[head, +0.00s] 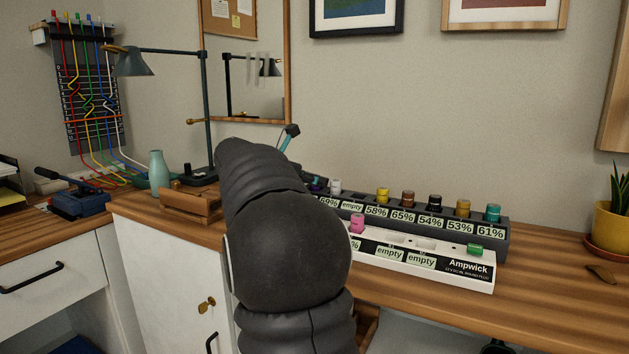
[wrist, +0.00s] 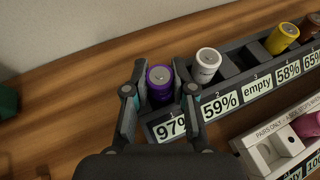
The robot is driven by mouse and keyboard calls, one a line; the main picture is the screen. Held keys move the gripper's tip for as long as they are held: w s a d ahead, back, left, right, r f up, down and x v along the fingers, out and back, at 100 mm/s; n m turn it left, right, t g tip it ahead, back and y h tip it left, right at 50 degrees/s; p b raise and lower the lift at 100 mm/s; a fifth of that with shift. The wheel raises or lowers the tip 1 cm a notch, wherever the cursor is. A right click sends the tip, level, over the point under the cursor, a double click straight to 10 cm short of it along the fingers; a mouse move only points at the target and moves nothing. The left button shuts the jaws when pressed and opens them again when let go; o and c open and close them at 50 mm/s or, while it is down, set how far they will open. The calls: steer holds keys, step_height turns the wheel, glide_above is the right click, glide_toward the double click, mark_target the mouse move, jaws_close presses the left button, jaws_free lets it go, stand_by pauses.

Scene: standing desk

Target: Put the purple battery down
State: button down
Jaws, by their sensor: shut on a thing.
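The purple battery (wrist: 159,82) stands upright between the fingers of my gripper (wrist: 160,98) in the wrist view. My gripper is shut on it, one finger on each side. The battery is at the left end slot of the dark grey rack (wrist: 236,88), behind the 97% label (wrist: 171,128). I cannot tell whether it rests on the slot's bottom. In the head view my arm hides most of this end of the rack (head: 502,228); a bit of purple shows beside it.
A white battery (wrist: 207,65) stands in the neighbouring slot, close to my right finger. Yellow (head: 383,195), brown and teal batteries stand further right. The white Ampwick charger (head: 400,268) in front holds a pink (head: 357,223) and a green battery (head: 475,249). Bare desk lies left of the rack.

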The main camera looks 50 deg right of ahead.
steer(key=c, duration=1.2)
jaws_free()
steer(key=shift+d+r, duration=0.15)
steer(key=shift+c, duration=0.2)
steer(key=v, duration=1.2)
steer(key=shift+p, duration=0.4)
steer(key=s+a+f+m+t+y, duration=0.2)
steer(key=s+a+f+m+y, duration=0.2)
steer(key=s+a+f, duration=0.3)
steer(key=s+a+f+m+t+y, duration=0.2)
steer(key=s+a+f+m+y, duration=0.3)
steer(key=a, duration=0.9)
steer(key=s+a+f+m+t+y, duration=0.3)
steer(key=s+a+f+m, duration=0.4)
steer(key=s+a+f, duration=0.3)
step_height(320, 180, down, 2)
steer(key=shift+a+f+m+y, duration=0.1)
steer(key=shift+a+m+y, duration=0.3)
steer(key=shift+y, duration=0.3)
steer(key=shift+s, duration=0.1)
